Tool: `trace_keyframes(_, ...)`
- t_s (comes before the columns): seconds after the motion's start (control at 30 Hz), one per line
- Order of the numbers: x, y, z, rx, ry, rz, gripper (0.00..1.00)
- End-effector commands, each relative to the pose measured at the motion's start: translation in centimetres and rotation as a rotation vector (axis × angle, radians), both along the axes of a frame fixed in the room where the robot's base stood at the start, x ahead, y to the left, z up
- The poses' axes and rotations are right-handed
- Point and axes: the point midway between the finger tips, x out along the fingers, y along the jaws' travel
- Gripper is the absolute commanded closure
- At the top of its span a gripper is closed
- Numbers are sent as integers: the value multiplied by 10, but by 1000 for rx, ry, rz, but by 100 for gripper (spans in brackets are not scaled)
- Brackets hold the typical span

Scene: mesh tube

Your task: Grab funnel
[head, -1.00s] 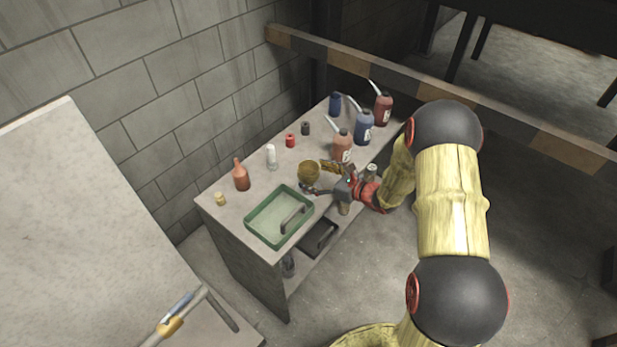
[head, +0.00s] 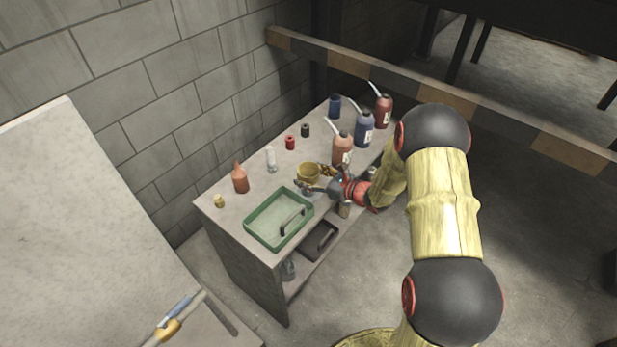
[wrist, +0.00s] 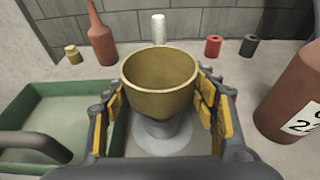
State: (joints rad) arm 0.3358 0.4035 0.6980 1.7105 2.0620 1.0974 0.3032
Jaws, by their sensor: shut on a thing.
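The funnel (wrist: 160,95) is a brass-yellow, open-topped bowl in the middle of the wrist view. A grey, flared, cone-like part shows under it, down to the worktop; I cannot tell whether it belongs to the funnel. In the head view the yellow bowl (head: 307,172) is upright near the worktop's front edge, behind the green tray. My gripper (wrist: 161,104) has its yellow-padded fingers on both sides of the bowl and is shut on it. In the head view my gripper (head: 320,180) reaches in from the right. The exact contact spots are partly hidden.
A green tray (head: 250,236) with a grey handle is close left of the gripper. A labelled brown-red bottle (head: 342,148) is close on the right. A red-brown bottle (head: 240,179), a white cylinder (head: 270,159) and small red and black pieces stand behind.

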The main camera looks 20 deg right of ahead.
Motion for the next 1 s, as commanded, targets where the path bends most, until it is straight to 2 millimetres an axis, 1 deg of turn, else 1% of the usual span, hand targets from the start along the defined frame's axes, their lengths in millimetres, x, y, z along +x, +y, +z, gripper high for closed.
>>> trace_keyframes(0.03, 0, 0, 0, 0, 0, 0, 54)
trace_keyframes(0.3, 0, 0, 0, 0, 0, 0, 69)
trace_keyframes(0.47, 0, 0, 0, 0, 0, 0, 69)
trace_keyframes(0.57, 0, 0, 4, 0, -1, 0, 69)
trace_keyframes(0.67, 0, 0, 17, -1, -3, 0, 69)
trace_keyframes(0.9, 1, 0, 64, -1, -3, 1, 69)
trace_keyframes(1.0, 0, 0, 80, 0, -2, -1, 69)
